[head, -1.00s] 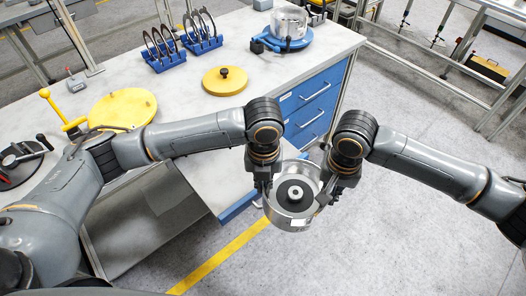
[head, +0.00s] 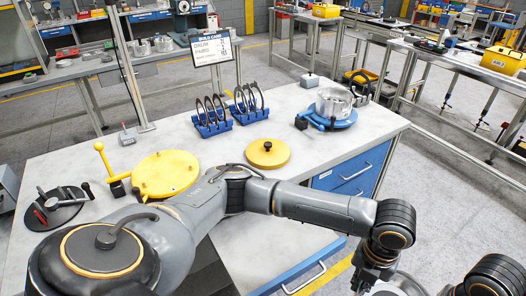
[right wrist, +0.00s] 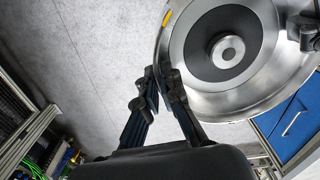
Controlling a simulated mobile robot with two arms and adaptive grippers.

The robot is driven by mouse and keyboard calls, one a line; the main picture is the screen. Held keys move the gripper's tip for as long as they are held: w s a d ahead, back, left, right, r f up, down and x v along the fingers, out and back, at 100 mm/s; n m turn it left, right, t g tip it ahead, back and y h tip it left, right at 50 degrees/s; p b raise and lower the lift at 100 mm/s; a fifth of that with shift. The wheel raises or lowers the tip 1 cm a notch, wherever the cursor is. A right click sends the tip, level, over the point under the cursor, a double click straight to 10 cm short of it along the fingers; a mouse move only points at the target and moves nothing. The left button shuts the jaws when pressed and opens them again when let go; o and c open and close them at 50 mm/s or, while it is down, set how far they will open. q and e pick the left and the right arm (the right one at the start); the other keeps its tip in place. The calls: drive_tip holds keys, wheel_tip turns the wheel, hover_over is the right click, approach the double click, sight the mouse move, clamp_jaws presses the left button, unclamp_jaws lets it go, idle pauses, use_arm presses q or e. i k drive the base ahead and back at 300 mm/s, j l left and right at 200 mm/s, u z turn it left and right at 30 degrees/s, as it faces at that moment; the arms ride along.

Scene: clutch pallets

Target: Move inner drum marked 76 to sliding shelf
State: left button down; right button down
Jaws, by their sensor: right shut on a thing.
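The inner drum (right wrist: 185,75) is a shiny metal ring with a dark inner disc and pale hub. It fills the upper right of the right wrist view; I cannot read a number on it. In the head view only part of it (head: 405,286) shows at the bottom edge. My right gripper (right wrist: 160,75) is shut on its rim. My left gripper (head: 372,284) is at the opposite rim and seems shut on it; its fingertips are partly hidden. The sliding shelf (head: 262,252), white with a blue front, sticks out from the bench, partly behind my left arm.
A build card sign (head: 213,48) stands behind. Grey floor lies right of the bench.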

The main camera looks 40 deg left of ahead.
sight(275, 238)
drive_tip(key=j, duration=0.95)
drive_tip(key=i+j, duration=0.15)
drive_tip(key=j, duration=0.8)
